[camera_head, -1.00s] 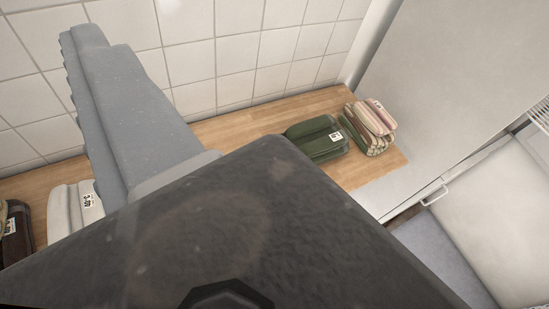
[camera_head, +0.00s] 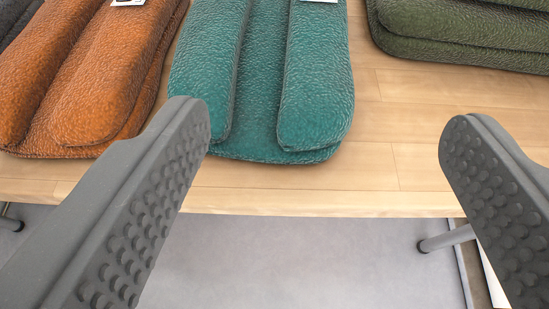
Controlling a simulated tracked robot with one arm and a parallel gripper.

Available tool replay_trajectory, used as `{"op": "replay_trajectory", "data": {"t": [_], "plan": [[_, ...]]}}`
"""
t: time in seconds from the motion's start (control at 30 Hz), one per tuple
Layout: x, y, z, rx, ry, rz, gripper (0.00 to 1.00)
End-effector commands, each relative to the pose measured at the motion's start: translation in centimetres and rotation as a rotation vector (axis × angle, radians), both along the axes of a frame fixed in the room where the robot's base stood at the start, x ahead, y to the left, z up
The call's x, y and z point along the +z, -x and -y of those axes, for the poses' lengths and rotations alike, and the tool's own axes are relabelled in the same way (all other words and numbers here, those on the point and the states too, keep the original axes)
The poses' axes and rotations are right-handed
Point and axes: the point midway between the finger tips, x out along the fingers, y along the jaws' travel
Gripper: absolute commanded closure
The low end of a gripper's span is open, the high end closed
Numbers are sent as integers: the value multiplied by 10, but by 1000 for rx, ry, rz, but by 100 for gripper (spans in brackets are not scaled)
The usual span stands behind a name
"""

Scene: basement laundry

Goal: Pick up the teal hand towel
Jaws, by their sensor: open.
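The teal hand towel (camera_head: 262,85) lies folded on the wooden shelf, its near end close to the shelf's front edge. A white tag shows at its top, cut by the picture edge, so its far end is out of view. My gripper (camera_head: 325,135) is open, with one studded grey finger at the left and one at the right. The left fingertip shows in front of the towel's lower left edge; the right fingertip is well to the right of it. Nothing is between the fingers' pads. I cannot tell whether the left finger touches the towel.
A folded orange towel (camera_head: 95,75) lies close on the left of the teal one. A folded dark green towel (camera_head: 465,35) lies to the right, with bare wood (camera_head: 400,110) between. The shelf's front edge (camera_head: 330,203) has grey floor below and metal legs beneath.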

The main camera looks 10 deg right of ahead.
Motion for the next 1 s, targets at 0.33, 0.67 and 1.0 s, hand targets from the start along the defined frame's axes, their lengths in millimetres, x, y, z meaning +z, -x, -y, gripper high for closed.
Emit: {"op": "replay_trajectory", "data": {"t": [0.33, 0.67, 1.0], "plan": [[-29, -6, 5, 5, -35, 6, 29], [-50, -56, 21, 5, -33, 6, 29], [-58, -76, 27, 5, -33, 7, 29]]}}
